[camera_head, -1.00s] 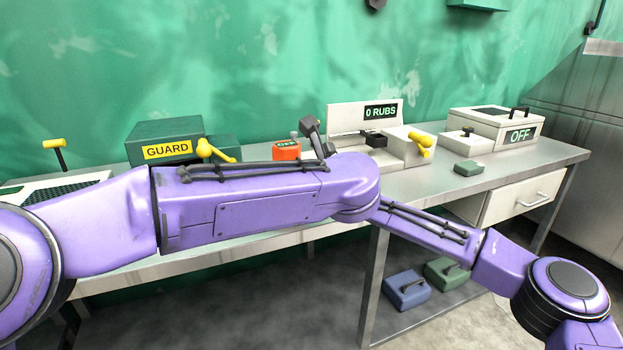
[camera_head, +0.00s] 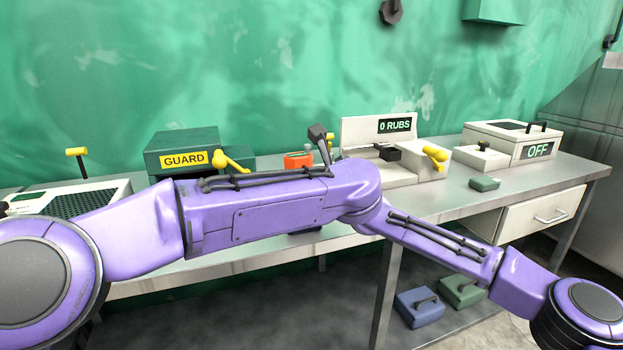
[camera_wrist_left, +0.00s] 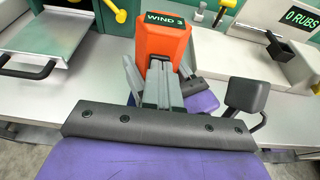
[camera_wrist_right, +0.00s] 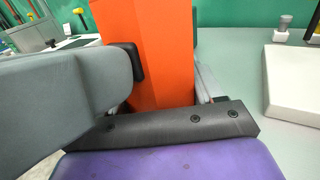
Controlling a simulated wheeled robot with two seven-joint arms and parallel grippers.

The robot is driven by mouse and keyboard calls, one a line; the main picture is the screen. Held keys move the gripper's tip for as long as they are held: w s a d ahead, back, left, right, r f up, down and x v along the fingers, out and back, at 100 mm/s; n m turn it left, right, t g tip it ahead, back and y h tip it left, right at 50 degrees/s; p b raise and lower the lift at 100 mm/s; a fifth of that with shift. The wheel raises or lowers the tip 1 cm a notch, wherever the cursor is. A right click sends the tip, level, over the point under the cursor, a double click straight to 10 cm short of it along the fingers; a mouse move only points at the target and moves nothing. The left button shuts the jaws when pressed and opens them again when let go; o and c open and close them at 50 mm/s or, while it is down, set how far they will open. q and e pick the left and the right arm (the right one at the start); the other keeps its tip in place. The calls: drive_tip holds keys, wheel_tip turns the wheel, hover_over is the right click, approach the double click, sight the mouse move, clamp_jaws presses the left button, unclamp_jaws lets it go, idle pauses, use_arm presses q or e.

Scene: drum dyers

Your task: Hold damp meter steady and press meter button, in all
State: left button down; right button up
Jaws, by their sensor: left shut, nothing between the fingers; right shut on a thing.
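The orange damp meter (camera_head: 298,161) is upright above the bench in the head view, partly behind my arm. In the left wrist view the meter (camera_wrist_left: 162,45) has a dark display reading "WIND 3". My right gripper (camera_wrist_right: 162,70) is shut on the meter's orange body, with a finger on each side. My left gripper (camera_wrist_left: 160,70) is shut and empty, its fingertips at the meter's face just below the display. Whether they touch it, I cannot tell.
A green GUARD box (camera_head: 184,148) with a yellow lever stands left. The white "0 RUBS" machine (camera_head: 378,131) and white OFF box (camera_head: 505,146) stand right. A small green block (camera_head: 485,184) lies on the bench. Blue (camera_head: 420,308) and green cases (camera_head: 461,291) sit below.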

drive_tip(key=shift+a+f, duration=0.15)
drive_tip(key=shift+f, duration=0.05)
use_arm(q)
drive_tip(key=f+v, duration=0.1)
drive_tip(key=v, duration=1.3)
drive_tip(key=shift+s, duration=0.2)
use_arm(e)
drive_tip(key=o, duration=1.3)
drive_tip(key=shift+c, duration=0.2)
use_arm(q)
drive_tip(key=shift+w+f, duration=0.1)
drive_tip(key=shift+w, duration=0.1)
use_arm(e)
drive_tip(key=shift+o, duration=0.3)
drive_tip(key=shift+w, duration=0.1)
